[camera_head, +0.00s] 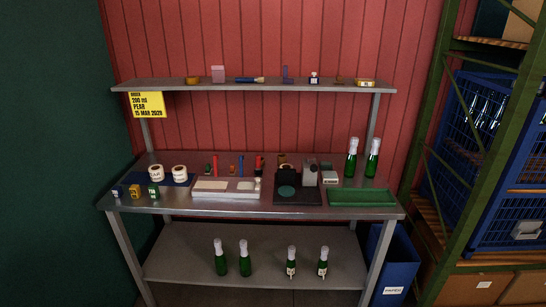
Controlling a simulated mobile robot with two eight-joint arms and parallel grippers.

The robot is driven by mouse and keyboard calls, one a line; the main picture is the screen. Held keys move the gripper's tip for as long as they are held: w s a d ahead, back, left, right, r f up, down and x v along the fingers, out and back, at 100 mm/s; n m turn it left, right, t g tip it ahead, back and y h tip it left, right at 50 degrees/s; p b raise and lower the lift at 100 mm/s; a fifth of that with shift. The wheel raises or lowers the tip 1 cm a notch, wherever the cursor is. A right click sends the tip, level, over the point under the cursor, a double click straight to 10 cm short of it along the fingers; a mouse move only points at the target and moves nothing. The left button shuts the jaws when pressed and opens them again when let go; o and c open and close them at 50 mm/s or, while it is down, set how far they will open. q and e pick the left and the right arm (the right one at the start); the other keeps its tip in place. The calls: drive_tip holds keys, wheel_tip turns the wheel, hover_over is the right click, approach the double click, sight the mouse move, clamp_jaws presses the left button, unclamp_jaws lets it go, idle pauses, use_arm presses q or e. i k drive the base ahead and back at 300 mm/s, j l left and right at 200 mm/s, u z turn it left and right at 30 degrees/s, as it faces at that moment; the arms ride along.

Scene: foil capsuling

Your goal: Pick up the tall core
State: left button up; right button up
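No object here is marked as the tall core, and I cannot tell which one it is. Two white rolls with dark print, a left roll (155,173) and a right roll (180,173), stand upright side by side on a dark blue mat (191,183) at the left of the bench. Slim upright pieces stand along the back of the bench: a red one (215,166), a small blue one (241,165) and a wider red one (259,162). Neither of my grippers is in view.
A white tray (212,194), a black-based device (298,198) and a green tray (361,198) fill the front. Two bottles (352,160) stand back right. A shelf (270,86) hangs above; several bottles stand below.

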sight(282, 160)
drive_tip(key=i+u, duration=0.45)
drive_tip(key=u, duration=0.25)
drive_tip(key=i+l+u, duration=0.15)
drive_tip(key=u, duration=0.2)
drive_tip(key=i+l, duration=0.45)
drive_tip(key=i+l+u, duration=0.15)
drive_tip(key=i+l, duration=0.3)
drive_tip(key=l, duration=0.15)
drive_tip(key=i+l, duration=0.45)
drive_tip(key=l+u, duration=0.05)
drive_tip(key=l, duration=0.05)
